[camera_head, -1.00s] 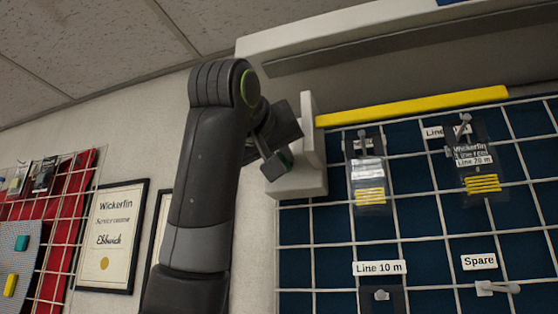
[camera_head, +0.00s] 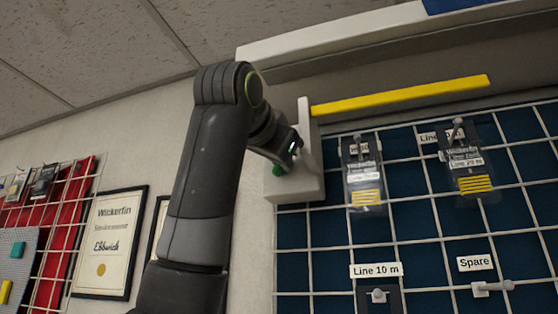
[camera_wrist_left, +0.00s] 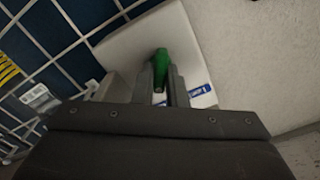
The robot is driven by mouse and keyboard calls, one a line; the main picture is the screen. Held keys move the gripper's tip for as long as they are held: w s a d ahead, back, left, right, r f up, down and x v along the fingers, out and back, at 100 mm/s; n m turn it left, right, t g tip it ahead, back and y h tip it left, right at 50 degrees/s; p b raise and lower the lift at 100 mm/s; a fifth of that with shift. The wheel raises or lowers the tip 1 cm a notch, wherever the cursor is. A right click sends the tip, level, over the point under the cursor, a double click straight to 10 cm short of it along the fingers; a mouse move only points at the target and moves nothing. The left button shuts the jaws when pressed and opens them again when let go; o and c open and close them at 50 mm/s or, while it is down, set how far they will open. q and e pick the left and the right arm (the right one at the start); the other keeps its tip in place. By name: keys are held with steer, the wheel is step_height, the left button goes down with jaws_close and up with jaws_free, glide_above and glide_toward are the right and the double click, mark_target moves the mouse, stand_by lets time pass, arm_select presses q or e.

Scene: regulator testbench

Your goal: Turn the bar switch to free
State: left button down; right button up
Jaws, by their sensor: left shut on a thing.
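The switch has a pale grey housing (camera_head: 297,188) at the left end of a long yellow bar (camera_head: 400,95), above the panel's upper left corner. Its small green lever (camera_head: 279,170) shows at the housing's left face, mostly hidden by my left gripper (camera_head: 287,160). In the left wrist view, my left gripper (camera_wrist_left: 162,80) is shut on the green lever (camera_wrist_left: 161,57), one finger on each side. A blue label (camera_wrist_left: 200,90) is on the housing beside the fingers; its text is too small to read. A gap shows between the bar and the grid. My right gripper is out of view.
A dark blue panel with a white wire grid (camera_head: 330,240) fills the right side. Tagged hook packs (camera_head: 364,180) (camera_head: 467,165) hang on it, with pegs labelled "Line 10 m" (camera_head: 376,270) and "Spare" (camera_head: 475,263). Framed certificates (camera_head: 110,240) hang at left.

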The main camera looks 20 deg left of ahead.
arm_select(q)
steer(key=shift+s+r+m, duration=0.1)
steer(key=shift+m, duration=1.1)
steer(key=c, duration=1.5)
jaws_free()
steer(key=shift+d, duration=0.1)
steer(key=shift+o, duration=0.2)
steer(key=s+b, duration=0.7)
steer(key=s, duration=1)
steer(key=shift+s+a, duration=0.15)
steer(key=shift+a, duration=0.2)
